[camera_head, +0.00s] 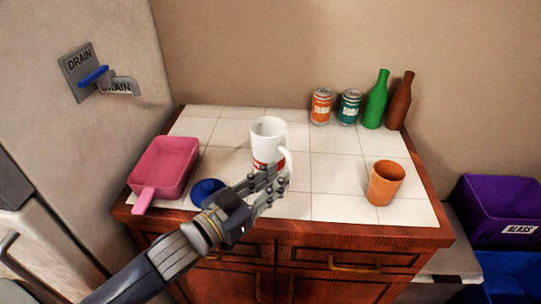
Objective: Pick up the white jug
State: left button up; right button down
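The white jug (268,131) stands upright on the tiled counter top, left of its middle. It has a red band low on its side, and its handle (288,157) faces right and toward me. My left gripper (279,176) is at the near side of the jug, its fingertips close to the lower end of the handle. Its two fingers look apart, with a gap between them. They cover the jug's lower front, so I cannot tell whether they touch the handle. My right gripper is not in view.
A pink pan (166,165) and a blue round object (206,190) are at left. An orange cup (385,183) stands at right. Two cans (321,106), a green bottle (376,101) and a brown bottle (400,103) line the back. A purple bin (497,205) is beyond the counter.

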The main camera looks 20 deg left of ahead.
aim_at(289, 168)
pick_arm(q)
jog(key=shift+w+d+r, duration=0.15)
jog(key=shift+w+r, duration=0.05)
jog(key=shift+w, duration=0.2)
jog(key=shift+p+x, duration=0.5)
jog(key=shift+x, duration=1.65)
jog(key=shift+s, duration=0.1)
jog(key=shift+c, duration=0.5)
grip_shut()
